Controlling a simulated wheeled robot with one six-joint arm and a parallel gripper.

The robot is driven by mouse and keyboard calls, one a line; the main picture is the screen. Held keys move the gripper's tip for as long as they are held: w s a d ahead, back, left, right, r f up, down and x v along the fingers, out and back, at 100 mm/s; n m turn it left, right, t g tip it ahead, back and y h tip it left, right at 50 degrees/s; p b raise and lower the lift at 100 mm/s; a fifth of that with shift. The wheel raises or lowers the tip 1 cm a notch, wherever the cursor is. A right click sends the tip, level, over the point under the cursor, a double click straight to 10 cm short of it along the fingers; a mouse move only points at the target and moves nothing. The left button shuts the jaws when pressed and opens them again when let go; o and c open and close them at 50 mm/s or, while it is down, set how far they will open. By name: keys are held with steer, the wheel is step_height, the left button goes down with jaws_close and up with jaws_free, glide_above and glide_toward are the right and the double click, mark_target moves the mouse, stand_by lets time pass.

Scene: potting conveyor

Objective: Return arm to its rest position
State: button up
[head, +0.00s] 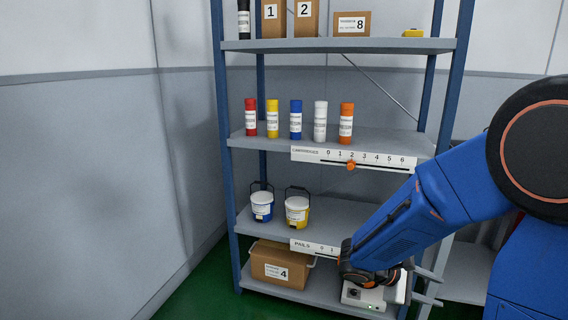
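My blue arm comes in from the right and reaches down to the left. My gripper (441,290) is at the lower right, in front of the shelf rack's lower part. Its two grey fingers point right and stand apart, with nothing seen between them. The gripper's white body (365,294) overlaps the bottom shelf (315,286) in the picture; I cannot tell how close they are. My arm hides part of the pail shelf's label strip and the rack's right side.
Orange slider (351,166) sits near 2. Green floor (195,290) at left is clear.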

steer(key=s+a+r+m+y, duration=0.1)
steer(key=s+r+m+y, duration=0.15)
steer(key=s, duration=0.35)
steer(key=s+a+r+m+y, duration=0.1)
steer(key=s+a+m+y, duration=0.1)
steer(key=s+m+y, duration=0.3)
steer(key=s+a+r+m+t+y, duration=0.2)
steer(key=s+a+r+t+y, duration=0.2)
steer(key=s+a+r+y, duration=0.1)
steer(key=shift+s+a+r, duration=0.2)
steer(key=shift+s+a, duration=0.7)
steer(key=shift+a, duration=0.5)
stand_by(1.3)
